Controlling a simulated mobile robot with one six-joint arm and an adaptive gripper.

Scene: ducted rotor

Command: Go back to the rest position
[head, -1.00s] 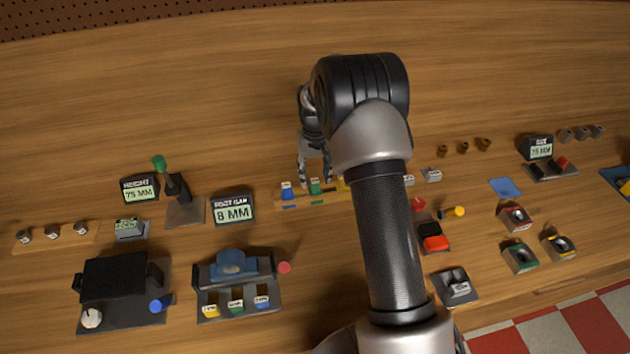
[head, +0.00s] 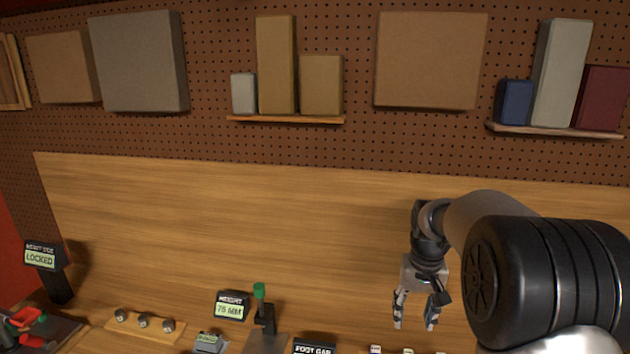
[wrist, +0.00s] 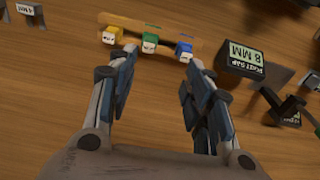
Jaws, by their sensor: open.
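My gripper (head: 416,312) hangs fingers down at the right of the head view, in front of the wooden back board. It also shows in the wrist view (wrist: 160,85), with its two fingers spread apart and nothing between them. Past the fingertips in the wrist view lie a yellow block (wrist: 112,34), a green block (wrist: 149,43) and a blue block (wrist: 184,50) on a wooden strip (wrist: 135,24). The gripper is apart from them. In the head view only the tops of small pieces show at the bottom edge below the gripper.
A sign reading 8 MM (wrist: 240,58) stands beside the blocks. A 75 MM sign (head: 231,305) and a green-topped lever (head: 262,310) stand on the bench. A LOCKED sign (head: 42,255) is at left. Shelves (head: 285,119) hang on the pegboard. Bare wood lies below the gripper.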

